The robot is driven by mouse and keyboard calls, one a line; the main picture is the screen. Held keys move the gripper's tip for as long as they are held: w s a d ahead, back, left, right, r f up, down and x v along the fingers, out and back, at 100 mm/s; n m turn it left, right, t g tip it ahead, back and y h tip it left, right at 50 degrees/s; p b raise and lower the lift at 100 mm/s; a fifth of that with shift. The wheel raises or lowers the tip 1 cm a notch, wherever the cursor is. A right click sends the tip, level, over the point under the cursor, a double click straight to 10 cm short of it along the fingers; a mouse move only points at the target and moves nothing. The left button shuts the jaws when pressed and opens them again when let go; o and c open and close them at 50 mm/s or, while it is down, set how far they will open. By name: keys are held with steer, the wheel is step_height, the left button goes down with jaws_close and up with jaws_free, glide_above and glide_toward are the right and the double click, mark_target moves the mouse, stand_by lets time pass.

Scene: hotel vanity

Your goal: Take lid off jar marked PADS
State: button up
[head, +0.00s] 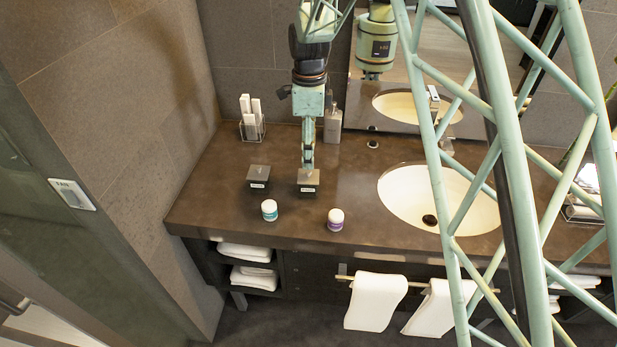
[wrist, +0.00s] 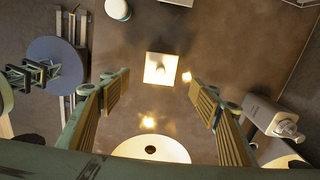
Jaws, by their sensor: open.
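Two dark square jars with small pale labels stand on the brown counter, a left jar (head: 258,184) and a right jar (head: 308,188). The label print is too small to read, so I cannot tell which is marked PADS. Both have square lids on; the right jar's lid (head: 311,178) looks lighter. My gripper (head: 308,163) points down over the right jar. In the wrist view my gripper (wrist: 159,82) is open and empty, with a square lid and round knob (wrist: 161,69) centred ahead between its fingers.
In front stand two small white round jars, one teal-labelled (head: 269,210), one purple-labelled (head: 335,219). A soap dispenser (head: 333,125) stands behind my gripper. The sink (head: 416,196) lies right. A holder with white rolls (head: 251,120) stands back left.

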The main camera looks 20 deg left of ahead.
mark_target(308, 171)
steer(key=shift+f, duration=1.85)
steer(key=shift+a+f, duration=0.1)
steer(key=shift+f, duration=2.45)
steer(key=shift+c, duration=0.3)
steer(key=c, duration=0.9)
steer(key=shift+r, duration=0.1)
